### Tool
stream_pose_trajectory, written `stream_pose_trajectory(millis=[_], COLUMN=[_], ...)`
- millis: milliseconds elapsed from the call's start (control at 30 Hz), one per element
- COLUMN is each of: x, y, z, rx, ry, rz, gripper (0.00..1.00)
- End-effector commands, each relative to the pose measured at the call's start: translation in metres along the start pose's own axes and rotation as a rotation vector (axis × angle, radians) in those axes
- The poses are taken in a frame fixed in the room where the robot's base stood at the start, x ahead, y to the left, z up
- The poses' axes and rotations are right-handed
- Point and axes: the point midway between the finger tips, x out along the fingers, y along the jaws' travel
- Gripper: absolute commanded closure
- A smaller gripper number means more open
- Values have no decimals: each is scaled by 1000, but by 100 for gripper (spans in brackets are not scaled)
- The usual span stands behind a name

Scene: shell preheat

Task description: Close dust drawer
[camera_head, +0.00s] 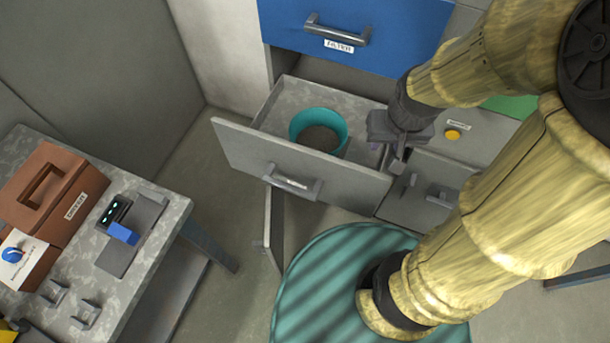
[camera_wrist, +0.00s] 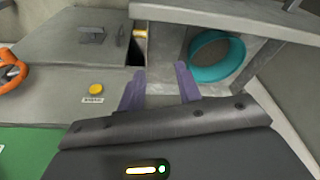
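The dust drawer (camera_head: 240,143) is pulled out below the blue filter panel. It is grey with a bar handle (camera_head: 292,181) on its front. A teal round container (camera_head: 318,121) with dark contents sits inside, and it also shows in the wrist view (camera_wrist: 217,57). My gripper (camera_head: 396,158) is at the drawer's right side, near the front panel's right end. In the wrist view my two purple fingers (camera_wrist: 160,88) are spread apart with nothing between them. I cannot tell whether a finger touches the drawer.
A blue panel (camera_head: 385,35) marked FILTER is above the drawer. A yellow button (camera_head: 453,134) and a grey cabinet door (camera_head: 425,185) are to the right. A small door (camera_head: 273,228) stands open below. A side table (camera_head: 170,205) with a brown box (camera_head: 50,190) is at left.

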Motion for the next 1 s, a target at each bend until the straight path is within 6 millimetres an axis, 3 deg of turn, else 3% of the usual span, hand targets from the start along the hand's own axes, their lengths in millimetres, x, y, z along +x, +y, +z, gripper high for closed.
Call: stream_pose_trajectory(millis=[33, 167, 200, 367, 1000], x=[0, -8, -13, -47, -210], y=[0, 0, 0, 0, 0], z=[0, -2, -3, -11, -49], rx=[0, 0, 0, 0, 0], ry=[0, 0, 0, 0, 0], rz=[0, 0, 0, 0, 0], gripper=[73, 99, 100, 100, 100])
